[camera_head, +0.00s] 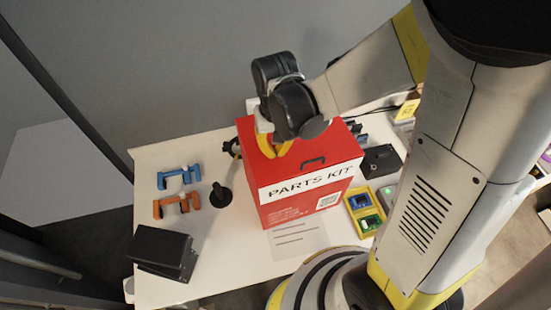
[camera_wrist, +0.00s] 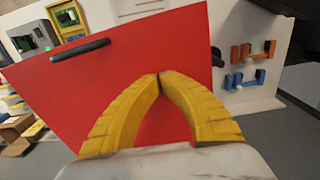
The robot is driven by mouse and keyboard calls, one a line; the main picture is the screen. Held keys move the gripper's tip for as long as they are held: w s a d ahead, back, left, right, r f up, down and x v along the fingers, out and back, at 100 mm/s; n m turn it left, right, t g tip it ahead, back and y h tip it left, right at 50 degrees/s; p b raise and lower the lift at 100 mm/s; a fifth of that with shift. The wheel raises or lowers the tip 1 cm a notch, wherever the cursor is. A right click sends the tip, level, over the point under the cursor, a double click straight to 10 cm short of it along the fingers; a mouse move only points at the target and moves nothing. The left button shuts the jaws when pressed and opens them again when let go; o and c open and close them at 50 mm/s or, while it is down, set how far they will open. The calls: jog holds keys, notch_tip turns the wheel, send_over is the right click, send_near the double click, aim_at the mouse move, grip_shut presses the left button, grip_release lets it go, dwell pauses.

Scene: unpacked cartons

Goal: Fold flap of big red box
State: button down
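The big red box (camera_head: 282,212) stands on the white table, its front labelled "PARTS KIT". Its red top panel (camera_head: 318,147) with a black handle (camera_head: 313,161) looks flat and closed or nearly so. In the wrist view, the red top panel (camera_wrist: 170,42) fills the middle, with the handle (camera_wrist: 80,50) at upper left. My gripper (camera_head: 272,150) is over the far left part of the top, yellow fingers pointing down. In the wrist view the fingertips (camera_wrist: 159,77) meet with nothing seen between them. Whether they touch the panel is unclear. My wrist hides the box's back edge.
Blue (camera_head: 179,177) and orange (camera_head: 176,204) brackets, a black stand (camera_head: 220,195) and a dark box (camera_head: 161,252) stand left on the table (camera_head: 222,280). A yellow tray (camera_head: 353,208) and a black device (camera_head: 382,161) are close to the box's right. A grey wall is behind.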

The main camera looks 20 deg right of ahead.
notch_tip(320, 180, up, 11)
jog(key=p, duration=0.8)
jog(key=shift+r, duration=0.2)
jog(key=shift+f, duration=0.1)
